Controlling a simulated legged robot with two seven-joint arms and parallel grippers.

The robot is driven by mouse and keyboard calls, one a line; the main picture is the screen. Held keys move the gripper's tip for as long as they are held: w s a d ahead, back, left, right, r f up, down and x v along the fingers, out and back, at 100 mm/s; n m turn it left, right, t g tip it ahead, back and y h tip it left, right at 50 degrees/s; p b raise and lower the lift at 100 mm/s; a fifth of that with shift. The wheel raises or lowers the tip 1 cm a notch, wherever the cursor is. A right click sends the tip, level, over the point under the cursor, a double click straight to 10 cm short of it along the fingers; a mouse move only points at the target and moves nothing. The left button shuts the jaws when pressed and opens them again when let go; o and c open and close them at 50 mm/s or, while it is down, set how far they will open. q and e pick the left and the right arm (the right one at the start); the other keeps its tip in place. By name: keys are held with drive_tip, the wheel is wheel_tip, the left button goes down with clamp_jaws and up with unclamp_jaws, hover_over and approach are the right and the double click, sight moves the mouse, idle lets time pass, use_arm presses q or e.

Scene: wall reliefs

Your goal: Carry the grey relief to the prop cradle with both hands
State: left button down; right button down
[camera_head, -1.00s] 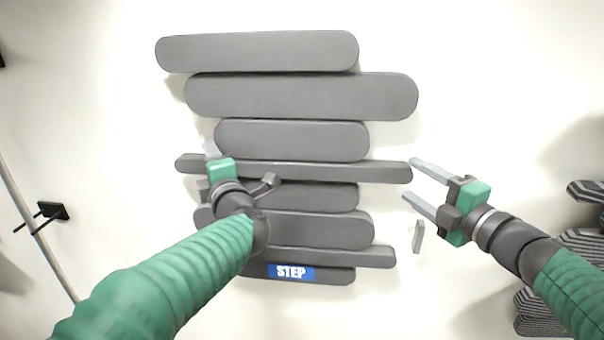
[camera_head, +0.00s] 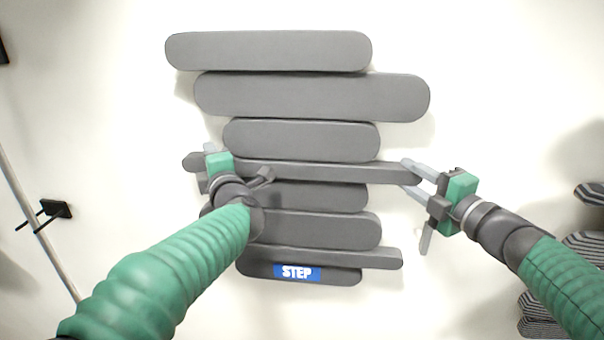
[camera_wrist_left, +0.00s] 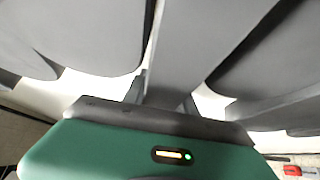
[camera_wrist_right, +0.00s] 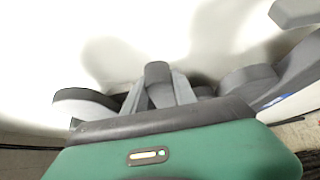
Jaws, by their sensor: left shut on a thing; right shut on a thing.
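The grey relief (camera_head: 285,96) is a stack of several rounded grey slats against a white wall, with a blue STEP label (camera_head: 297,272) on its lowest slat. My left gripper (camera_head: 211,160) is shut on the left part of a thin middle slat; my arm hides some of the lower slats. In the left wrist view the slat (camera_wrist_left: 205,45) runs up from between the fingers. My right gripper (camera_head: 408,178) is shut on the right end of the same slat. In the right wrist view that rounded end (camera_wrist_right: 158,80) sits between the fingers. The prop cradle cannot be made out.
Striped dark shapes (camera_head: 585,245) stand at the right edge. A small black bracket (camera_head: 56,209) and a pale pole (camera_head: 35,215) are at the left. The wall around the relief is mostly bare.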

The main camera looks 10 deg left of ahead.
use_arm(q)
drive_tip(key=shift+s+a+r, duration=0.1)
drive_tip(key=shift+s+a, duration=0.05)
drive_tip(key=shift+a, duration=0.3)
use_arm(e)
drive_tip(key=shift+a+f, duration=0.1)
drive_tip(key=shift+a, duration=0.35)
idle(0.3)
